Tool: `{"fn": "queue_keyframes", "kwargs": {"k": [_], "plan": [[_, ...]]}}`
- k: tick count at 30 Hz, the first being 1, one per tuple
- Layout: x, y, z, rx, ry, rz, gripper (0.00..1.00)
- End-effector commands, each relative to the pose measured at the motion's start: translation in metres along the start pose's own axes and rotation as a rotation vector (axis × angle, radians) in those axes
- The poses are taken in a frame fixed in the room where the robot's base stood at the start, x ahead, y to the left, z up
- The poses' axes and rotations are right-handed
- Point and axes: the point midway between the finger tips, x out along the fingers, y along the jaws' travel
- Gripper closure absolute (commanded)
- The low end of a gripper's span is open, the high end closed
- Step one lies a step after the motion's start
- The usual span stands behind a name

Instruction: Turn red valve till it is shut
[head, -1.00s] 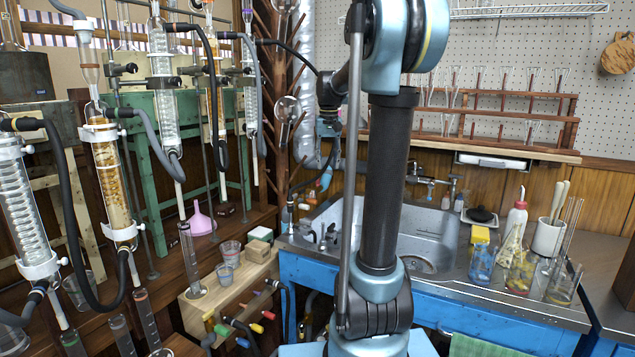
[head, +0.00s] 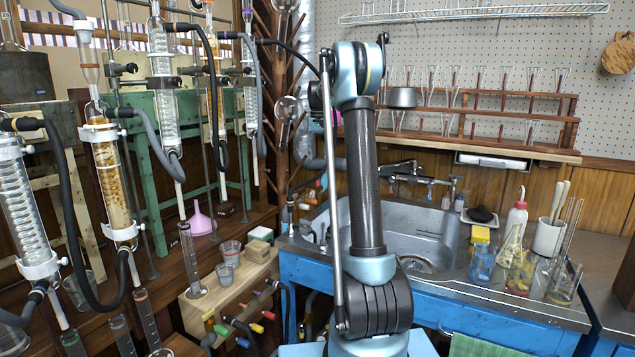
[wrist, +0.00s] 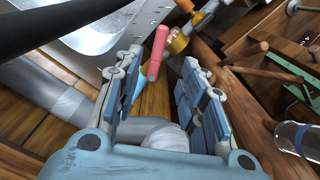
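The red valve handle (wrist: 158,50) shows in the wrist view as a pinkish-red lever beside a brass-coloured fitting (wrist: 178,40). It stands upright in the picture, in the gap between my finger tips. My gripper (wrist: 160,72) is open, with one blue-padded finger on each side of the handle. I see no clear contact between the pads and the handle. In the head view my arm hides most of the gripper, and I cannot clearly make out this valve there.
The steel sink (head: 420,225) lies behind my arm. Wooden pegs and planks crowd the right of the wrist view, with a glass cylinder (wrist: 295,138) at its edge. Several coloured taps (head: 240,325) sit on a lower wooden block. Glass columns (head: 108,190) stand at the left.

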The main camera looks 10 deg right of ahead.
Motion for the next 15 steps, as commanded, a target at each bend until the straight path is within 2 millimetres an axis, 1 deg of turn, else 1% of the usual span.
{"fn": "queue_keyframes", "kwargs": {"k": [5,15], "plan": [[0.022,0.000,0.000,0.000,0.000,0.000,0.62],[0.081,0.000,0.001,0.000,0.000,0.000,0.62]]}}
